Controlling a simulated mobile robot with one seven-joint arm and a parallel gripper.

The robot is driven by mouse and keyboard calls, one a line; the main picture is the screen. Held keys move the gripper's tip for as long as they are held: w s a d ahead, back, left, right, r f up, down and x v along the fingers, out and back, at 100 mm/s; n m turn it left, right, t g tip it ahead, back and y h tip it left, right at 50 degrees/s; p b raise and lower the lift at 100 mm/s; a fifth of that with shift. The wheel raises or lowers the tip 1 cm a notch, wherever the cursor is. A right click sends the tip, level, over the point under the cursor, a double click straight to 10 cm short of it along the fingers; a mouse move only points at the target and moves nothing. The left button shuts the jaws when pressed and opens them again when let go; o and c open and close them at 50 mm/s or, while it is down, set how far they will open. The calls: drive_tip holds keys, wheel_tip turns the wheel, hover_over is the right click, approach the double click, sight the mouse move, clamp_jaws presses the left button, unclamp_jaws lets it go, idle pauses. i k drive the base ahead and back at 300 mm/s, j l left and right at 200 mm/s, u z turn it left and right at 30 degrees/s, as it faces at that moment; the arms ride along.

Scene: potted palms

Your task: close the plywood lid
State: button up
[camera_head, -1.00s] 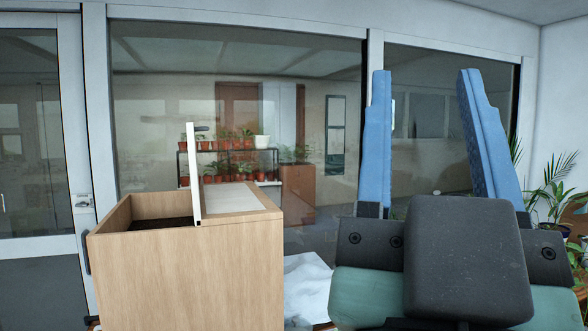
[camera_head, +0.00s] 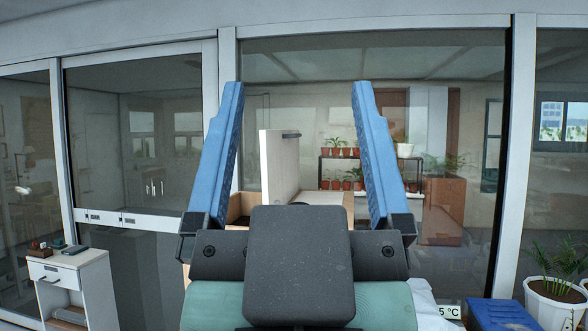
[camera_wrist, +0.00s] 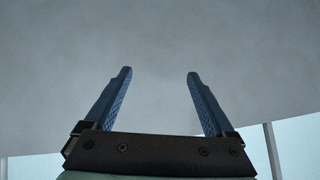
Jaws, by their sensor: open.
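The lid (camera_head: 279,165) is a pale upright panel with a dark handle near its top edge. It stands open on a light wooden box (camera_head: 240,205), whose lower part is hidden behind my gripper. My gripper (camera_head: 297,88) is open and empty, its two blue fingers pointing up. In the head view the lid shows between the fingers, beyond them; I see no contact.
A white cabinet (camera_head: 75,290) with small items on top stands at the lower left. A potted palm (camera_head: 555,290) and a blue box (camera_head: 500,315) are at the lower right. Glass panels in pale frames run across the back, with a shelf of potted plants (camera_head: 340,165) visible through them.

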sight(279, 152)
drive_tip(key=i+l+u, duration=0.1)
drive_tip(key=l, duration=0.2)
drive_tip(key=i+l+u, duration=0.15)
drive_tip(key=l, duration=0.2)
drive_tip(key=i+l+u, duration=0.1)
drive_tip(key=i+l, duration=0.15)
drive_tip(key=i+l+u, duration=0.1)
drive_tip(key=l, duration=0.35)
drive_tip(key=i+l+u, duration=0.1)
drive_tip(key=i+l, duration=0.2)
drive_tip(key=i+l+u, duration=0.15)
drive_tip(key=l, duration=0.3)
drive_tip(key=i+l+u, duration=0.1)
drive_tip(key=i+l, duration=0.15)
drive_tip(key=l, duration=0.15)
drive_tip(key=i+l+u, duration=0.1)
drive_tip(key=l, duration=0.3)
drive_tip(key=i+l+u, duration=0.1)
drive_tip(key=l, duration=0.35)
drive_tip(key=i+l+u, duration=0.1)
drive_tip(key=l, duration=0.35)
drive_tip(key=i, duration=0.1)
